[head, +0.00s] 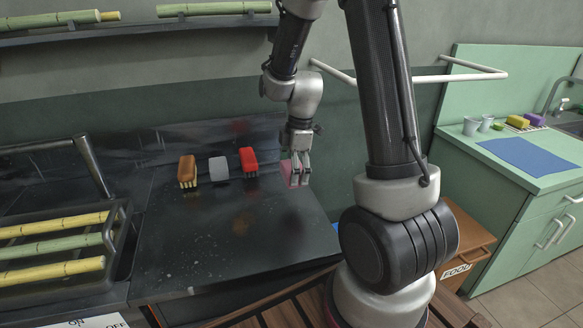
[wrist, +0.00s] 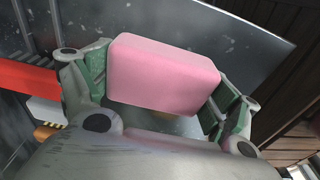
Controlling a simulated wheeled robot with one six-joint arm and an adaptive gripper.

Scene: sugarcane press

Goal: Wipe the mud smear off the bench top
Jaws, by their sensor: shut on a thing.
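My gripper (head: 298,172) is shut on a pink sponge (head: 289,178), above the right part of the dark bench top (head: 205,255). In the wrist view the pink block (wrist: 163,72) sits between both fingers of my gripper (wrist: 160,88). I cannot tell whether the sponge touches the bench. A faint brownish patch (head: 242,223) shows on the bench, left of the gripper; I cannot tell whether it is the mud smear or a reflection. Pale specks lie nearer the front.
A brown brush (head: 187,170), a grey block (head: 219,168) and a red brush (head: 249,161) stand along the bench's back. A rack of cane (head: 55,245) is at left. A green counter (head: 530,175) with a blue mat (head: 530,154) is at right. The bench middle is clear.

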